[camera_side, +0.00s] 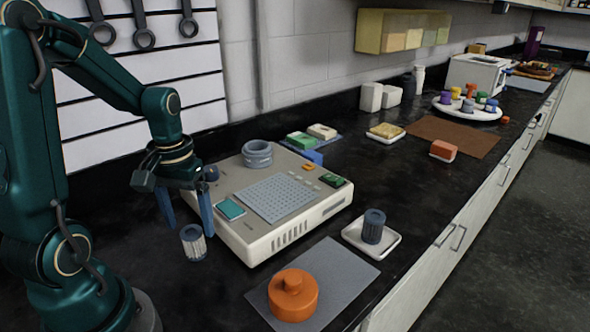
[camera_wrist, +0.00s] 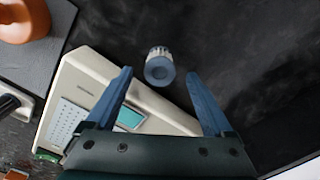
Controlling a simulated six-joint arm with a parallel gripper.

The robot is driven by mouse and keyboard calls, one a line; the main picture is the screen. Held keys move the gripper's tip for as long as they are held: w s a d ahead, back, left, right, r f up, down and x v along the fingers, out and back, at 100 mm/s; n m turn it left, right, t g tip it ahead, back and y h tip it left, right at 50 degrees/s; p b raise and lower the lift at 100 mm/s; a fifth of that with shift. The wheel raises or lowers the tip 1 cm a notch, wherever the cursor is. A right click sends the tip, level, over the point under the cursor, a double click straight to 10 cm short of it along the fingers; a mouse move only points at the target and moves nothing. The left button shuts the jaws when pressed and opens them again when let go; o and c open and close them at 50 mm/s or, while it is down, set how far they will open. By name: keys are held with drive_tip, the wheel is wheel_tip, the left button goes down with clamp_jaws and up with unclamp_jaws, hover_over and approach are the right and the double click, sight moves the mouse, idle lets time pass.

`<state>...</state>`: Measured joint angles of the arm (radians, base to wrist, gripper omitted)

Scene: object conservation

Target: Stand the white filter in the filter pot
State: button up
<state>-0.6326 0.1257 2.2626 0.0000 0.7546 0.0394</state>
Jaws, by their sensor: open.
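The white filter (camera_side: 193,243) is a short pleated white cylinder with blue-grey end caps. It stands upright on the black counter, left of the beige device. It also shows in the wrist view (camera_wrist: 159,67), lined up with the gap between my fingers. My gripper (camera_side: 190,230) is open and empty, pointing down at the filter; its blue fingers show on either side in the wrist view (camera_wrist: 159,72). I cannot tell whether the fingertips reach down beside it. A grey ribbed round pot (camera_side: 257,154) stands on the device's back corner and may be the filter pot; its inside is not clear.
The beige device (camera_side: 290,230) stands close right of my gripper. An orange lidded pot (camera_side: 293,296) sits on a grey mat (camera_side: 345,268). A dark blue-grey cylinder (camera_side: 373,226) stands in a white dish (camera_side: 352,237). Sponges, blocks and a round tray of jars (camera_side: 455,112) lie farther back.

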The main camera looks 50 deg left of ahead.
sight(191, 231)
drive_tip(key=shift+f, duration=2.25)
drive_tip(key=shift+c, duration=0.3)
clamp_jaws()
drive_tip(key=shift+r, duration=0.1)
